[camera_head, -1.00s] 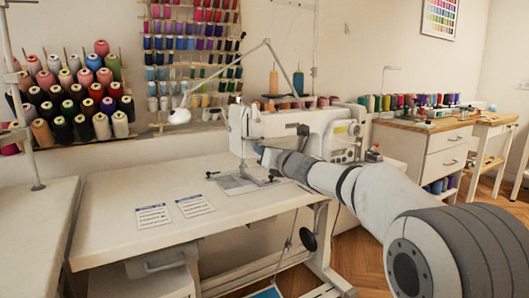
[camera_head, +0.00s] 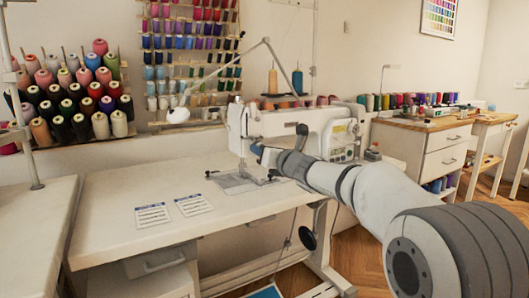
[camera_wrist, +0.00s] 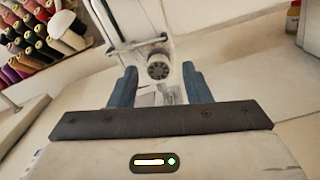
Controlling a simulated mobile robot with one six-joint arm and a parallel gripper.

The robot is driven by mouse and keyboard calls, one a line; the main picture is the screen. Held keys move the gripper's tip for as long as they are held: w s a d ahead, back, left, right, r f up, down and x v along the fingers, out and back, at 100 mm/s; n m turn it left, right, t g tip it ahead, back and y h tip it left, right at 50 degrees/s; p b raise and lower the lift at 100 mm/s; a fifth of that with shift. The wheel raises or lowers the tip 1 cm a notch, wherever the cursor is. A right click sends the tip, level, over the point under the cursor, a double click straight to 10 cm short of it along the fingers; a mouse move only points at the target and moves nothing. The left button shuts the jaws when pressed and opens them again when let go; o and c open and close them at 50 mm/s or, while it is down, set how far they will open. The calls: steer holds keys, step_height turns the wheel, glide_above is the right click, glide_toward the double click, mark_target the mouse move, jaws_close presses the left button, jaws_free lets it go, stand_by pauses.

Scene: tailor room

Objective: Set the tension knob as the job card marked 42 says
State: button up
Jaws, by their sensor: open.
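A dark round ribbed knob (camera_wrist: 158,71), which looks like the tension knob, sits on the white sewing machine (camera_head: 290,122). My gripper (camera_wrist: 160,75) is open, with one blue finger to each side of the knob in the wrist view; I cannot tell whether either touches it. In the head view my gripper (camera_head: 257,149) is at the machine's head and the knob cannot be made out. Two printed cards, a left card (camera_head: 153,215) and a right card (camera_head: 194,205), lie flat on the machine table; their numbers are too small to read.
The machine table (camera_head: 110,190) is mostly bare at its front left. Thread cones (camera_head: 75,100) stand at the left and in the wrist view (camera_wrist: 40,35). A wooden-topped cabinet (camera_head: 425,124) stands at the right.

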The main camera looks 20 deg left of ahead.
steer(key=v, duration=0.7)
steer(key=shift+s+d+p, duration=0.25)
steer(key=shift+p, duration=0.2)
